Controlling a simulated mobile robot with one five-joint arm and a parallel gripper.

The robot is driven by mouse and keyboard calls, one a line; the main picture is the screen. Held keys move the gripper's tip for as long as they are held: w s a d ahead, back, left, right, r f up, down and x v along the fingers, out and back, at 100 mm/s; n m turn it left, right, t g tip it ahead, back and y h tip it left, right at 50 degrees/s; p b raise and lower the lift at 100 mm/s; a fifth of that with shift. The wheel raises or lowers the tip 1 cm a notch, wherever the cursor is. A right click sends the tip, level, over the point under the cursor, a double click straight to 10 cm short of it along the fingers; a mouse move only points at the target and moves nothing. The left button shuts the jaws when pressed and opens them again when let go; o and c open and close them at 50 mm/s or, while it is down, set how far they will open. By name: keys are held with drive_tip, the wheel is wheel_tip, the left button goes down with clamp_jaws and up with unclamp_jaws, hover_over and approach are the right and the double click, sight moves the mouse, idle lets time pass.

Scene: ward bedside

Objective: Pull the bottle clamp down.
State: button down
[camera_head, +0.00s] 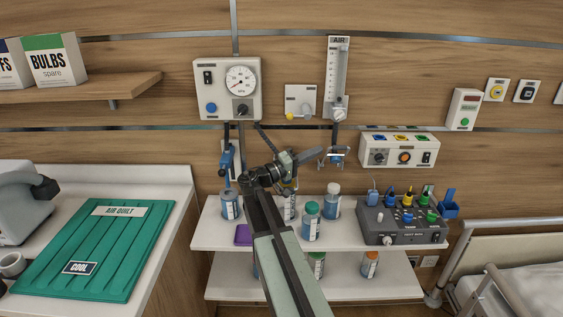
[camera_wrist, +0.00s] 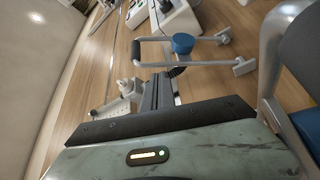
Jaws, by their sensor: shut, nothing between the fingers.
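A bracket with a grey bar and a blue knob (camera_head: 337,152) hangs on the wall below the air flow tube; it looks like the bottle clamp. What looks like the same grey frame with its round blue knob (camera_wrist: 183,43) is ahead in the wrist view. A second blue clamp-like fitting (camera_head: 226,162) hangs below the gauge box at left, above a blue bottle (camera_head: 229,206). My gripper (camera_head: 312,156) is shut and empty, just left of the bracket in the head view. Whether it touches the bar I cannot tell. In the wrist view my dark fingers (camera_wrist: 158,90) point at the frame.
Several bottles, one green-capped (camera_head: 311,222), stand on the white shelf (camera_head: 213,230) below my arm. A control box (camera_head: 388,222) with coloured plugs is at its right. A wall panel (camera_head: 398,151) sits right of the bracket. A green quilt (camera_head: 95,250) lies on the left counter.

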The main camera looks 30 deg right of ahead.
drive_tip(key=r+v, duration=0.2)
drive_tip(key=v, duration=0.8)
drive_tip(key=a+r+v, duration=0.1)
drive_tip(key=r+v, duration=0.1)
drive_tip(key=v, duration=0.8)
drive_tip(key=shift+r, duration=0.2)
drive_tip(key=shift+a, duration=0.15)
